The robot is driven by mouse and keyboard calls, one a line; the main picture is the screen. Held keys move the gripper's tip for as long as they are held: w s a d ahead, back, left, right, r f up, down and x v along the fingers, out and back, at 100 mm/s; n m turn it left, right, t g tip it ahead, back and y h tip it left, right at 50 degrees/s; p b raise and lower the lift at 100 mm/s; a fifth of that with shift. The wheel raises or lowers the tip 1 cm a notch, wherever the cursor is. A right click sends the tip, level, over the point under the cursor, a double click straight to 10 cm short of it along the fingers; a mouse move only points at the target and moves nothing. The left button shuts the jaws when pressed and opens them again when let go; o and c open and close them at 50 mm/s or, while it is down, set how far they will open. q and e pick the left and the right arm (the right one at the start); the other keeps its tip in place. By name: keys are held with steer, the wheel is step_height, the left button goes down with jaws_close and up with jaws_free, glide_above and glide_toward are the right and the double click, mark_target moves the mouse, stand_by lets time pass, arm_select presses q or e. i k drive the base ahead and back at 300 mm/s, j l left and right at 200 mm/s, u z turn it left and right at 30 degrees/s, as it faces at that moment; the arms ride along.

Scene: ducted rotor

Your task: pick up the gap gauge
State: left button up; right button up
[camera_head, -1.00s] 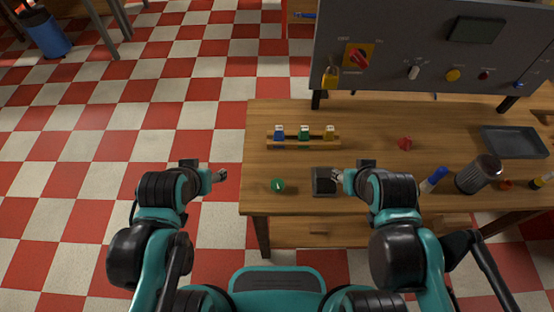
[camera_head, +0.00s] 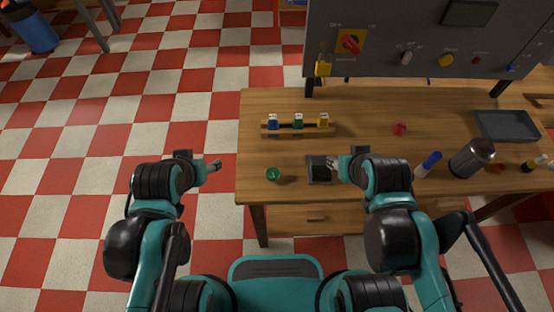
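No object can be told for sure as the gap gauge. A round green item (camera_head: 272,174) lies near the table's front left. My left gripper (camera_head: 214,165) is in the air left of the table edge, with nothing visible in it. My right gripper (camera_head: 331,162) is over or beside a dark square block (camera_head: 318,175) near the front edge and partly covers it in view. Both sets of fingers are too small to judge.
The wooden table (camera_head: 370,110) carries a small red part (camera_head: 398,129), a blue-capped marker (camera_head: 428,164), a dark metal cylinder (camera_head: 471,158) and a grey tray (camera_head: 506,124) at right. A grey control panel (camera_head: 400,35) stands behind. The table's middle is mostly clear.

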mark_target(297, 123)
steer(key=l+u, duration=0.15)
steer(key=u, duration=0.3)
steer(key=i+l+u, duration=0.1)
steer(key=u, duration=0.35)
steer(key=l+u, duration=0.25)
steer(key=u, duration=0.2)
